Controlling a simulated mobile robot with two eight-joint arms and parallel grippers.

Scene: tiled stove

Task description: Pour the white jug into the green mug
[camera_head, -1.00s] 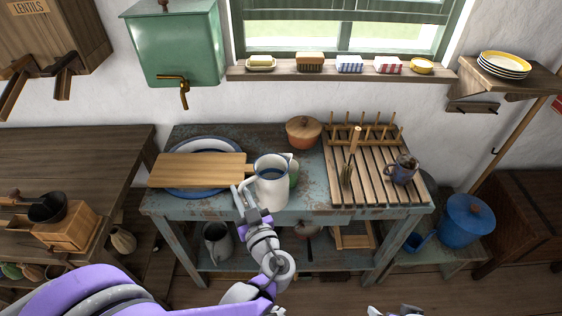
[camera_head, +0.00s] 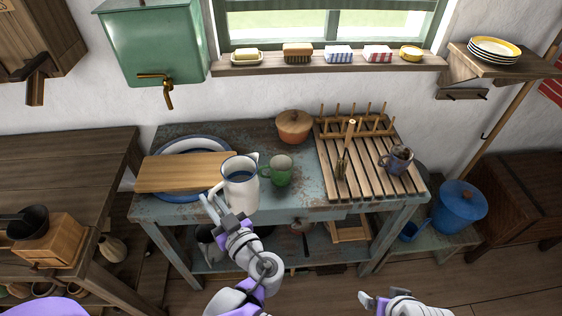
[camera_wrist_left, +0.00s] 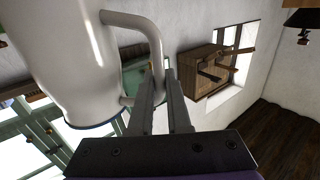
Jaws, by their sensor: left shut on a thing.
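The white jug (camera_head: 240,190) has a dark blue rim and stands near upright over the front left part of the worn blue table; I cannot tell whether its base touches the top. My left gripper (camera_head: 213,204) is shut on the jug's handle, at the jug's left side. The left wrist view shows the fingers (camera_wrist_left: 165,92) at the handle, with the jug's white body (camera_wrist_left: 72,60) beside them. The green mug (camera_head: 278,172) stands upright on the table just right of the jug, apart from it. My right gripper (camera_head: 369,299) shows only partly at the bottom, away from the table.
A wooden board (camera_head: 180,172) lies across a blue-rimmed basin (camera_head: 165,196) left of the jug. A lidded orange pot (camera_head: 293,128) stands behind the mug. A slatted rack (camera_head: 362,178) with a dark mug (camera_head: 397,160) is at right. A green water tank (camera_head: 155,45) hangs above left.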

